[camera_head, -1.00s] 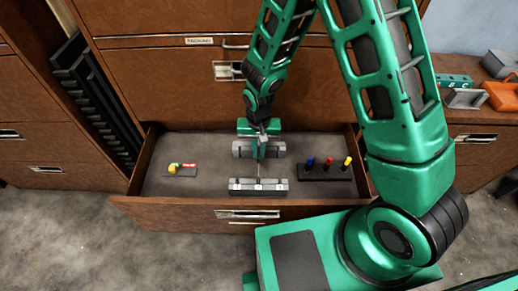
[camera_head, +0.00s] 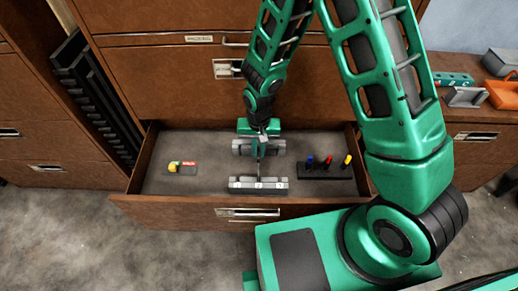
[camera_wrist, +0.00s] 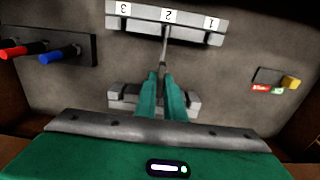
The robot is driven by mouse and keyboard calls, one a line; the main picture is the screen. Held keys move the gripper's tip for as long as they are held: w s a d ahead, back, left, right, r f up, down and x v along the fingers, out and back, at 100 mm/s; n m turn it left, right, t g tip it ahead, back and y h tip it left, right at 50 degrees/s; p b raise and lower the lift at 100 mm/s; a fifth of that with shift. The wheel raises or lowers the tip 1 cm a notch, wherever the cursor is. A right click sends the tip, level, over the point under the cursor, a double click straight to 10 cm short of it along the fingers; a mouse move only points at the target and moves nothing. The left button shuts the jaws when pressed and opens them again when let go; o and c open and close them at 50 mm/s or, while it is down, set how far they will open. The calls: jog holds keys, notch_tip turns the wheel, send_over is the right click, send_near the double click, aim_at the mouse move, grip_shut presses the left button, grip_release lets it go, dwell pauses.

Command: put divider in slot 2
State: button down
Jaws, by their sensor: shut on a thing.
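The numbered rack (camera_wrist: 190,33) is a grey slotted block with white labels 3, 2 and 1. It also shows in the head view (camera_head: 258,190), near the front of the open drawer. My gripper (camera_wrist: 161,78) is shut on the divider (camera_wrist: 165,48), a thin grey piece. The divider reaches from the green fingertips to the rack, in line with label 2. I cannot tell whether its end is inside slot 2 or just above it. In the head view the divider (camera_head: 256,174) is small and partly hidden by my gripper (camera_head: 260,157).
A second grey block (camera_wrist: 122,99) lies beneath my gripper, partly hidden. A dark holder (camera_wrist: 75,50) with red, blue and yellow pegs stands on one side. A small plate (camera_head: 181,174) with yellow and red pieces lies on the other. Drawer walls (camera_head: 140,165) enclose everything.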

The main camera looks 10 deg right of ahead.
jog(key=shift+f, duration=0.55)
jog(key=c, duration=1.5)
grip_release()
jog(key=shift+o, duration=0.2)
jog(key=shift+r, duration=3.5)
